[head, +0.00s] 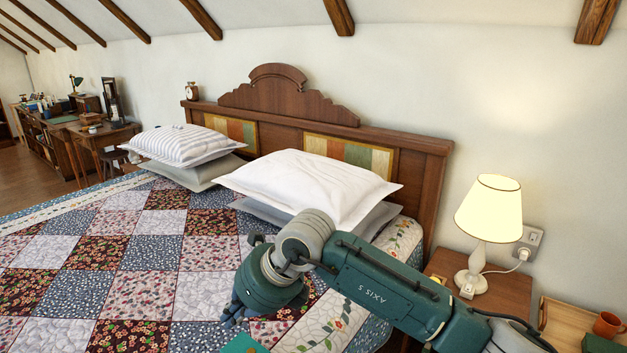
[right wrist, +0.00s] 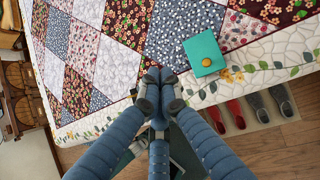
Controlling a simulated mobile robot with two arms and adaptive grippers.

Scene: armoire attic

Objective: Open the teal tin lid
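The teal tin (right wrist: 203,47) is a square box with a flat lid and a round orange-yellow knob (right wrist: 206,62) near one edge of its top. It sits on the patchwork quilt near the bed's edge, and its lid looks closed. In the head view only a corner of the tin (head: 243,344) shows at the bottom edge. My right gripper (right wrist: 157,78) has its fingertips together with nothing seen between them. It is over the bed, to the left of the tin in the right wrist view and apart from it. In the head view my right gripper (head: 232,313) is partly hidden by its own wrist. My left gripper is not in view.
The quilted bed (head: 150,255) fills the middle, with pillows (head: 310,185) at the headboard. A lit lamp (head: 487,225) stands on the nightstand at right, beside a wooden tray with an orange mug (head: 607,325). Red and grey slippers (right wrist: 258,110) lie on the floor by the bed.

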